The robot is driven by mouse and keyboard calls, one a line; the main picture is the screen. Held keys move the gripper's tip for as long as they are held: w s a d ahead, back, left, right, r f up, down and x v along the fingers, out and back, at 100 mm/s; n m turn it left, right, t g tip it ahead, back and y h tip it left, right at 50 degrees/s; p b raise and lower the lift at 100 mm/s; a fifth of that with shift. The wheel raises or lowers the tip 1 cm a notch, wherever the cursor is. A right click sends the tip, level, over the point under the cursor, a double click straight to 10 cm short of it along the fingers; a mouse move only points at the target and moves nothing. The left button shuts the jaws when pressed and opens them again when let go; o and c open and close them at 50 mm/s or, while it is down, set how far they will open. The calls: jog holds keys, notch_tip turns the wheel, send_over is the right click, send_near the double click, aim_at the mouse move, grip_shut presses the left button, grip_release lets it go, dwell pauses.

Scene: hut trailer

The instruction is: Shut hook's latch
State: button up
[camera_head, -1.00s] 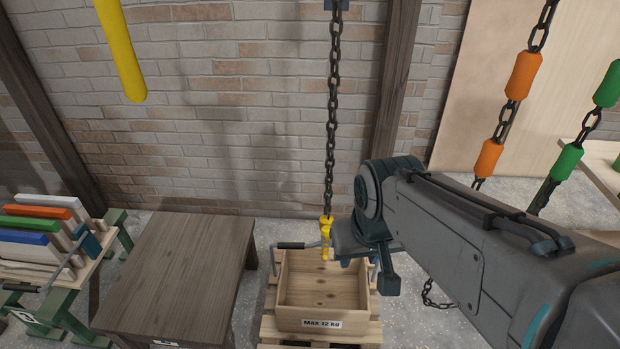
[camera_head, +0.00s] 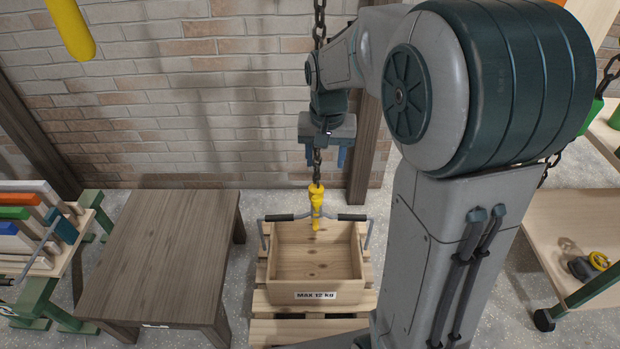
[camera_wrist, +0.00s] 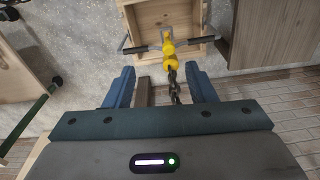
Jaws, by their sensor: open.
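The yellow hook (camera_head: 316,203) hangs on a dark chain (camera_head: 317,165) over the wooden crate (camera_head: 315,284), close to its two dark-gripped handles (camera_head: 280,217). Whether its latch is open or shut is too small to tell. My gripper (camera_head: 325,157) is above the hook, pointing down, with its blue fingers apart on either side of the chain. In the wrist view the gripper (camera_wrist: 160,88) is open, and the yellow hook (camera_wrist: 168,52) shows beyond the fingertips at the crate's near edge. Nothing is held.
The crate stands on a pallet (camera_head: 270,331) on the floor. A brown wooden table (camera_head: 160,250) is to its left, and a rack with coloured bars (camera_head: 30,220) is farther left. A brick wall (camera_head: 200,110) is behind. A cart (camera_head: 570,250) is at the right.

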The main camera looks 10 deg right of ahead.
jog(key=m+g+b, duration=0.1)
jog(key=b, duration=0.1)
send_over(317, 199)
notch_tip(317, 199, down, 8)
jog(key=r, duration=0.1)
jog(key=f, duration=0.1)
notch_tip(317, 199, down, 14)
jog(key=shift+a+r, duration=0.1)
jog(key=shift+r, duration=0.1)
grip_shut()
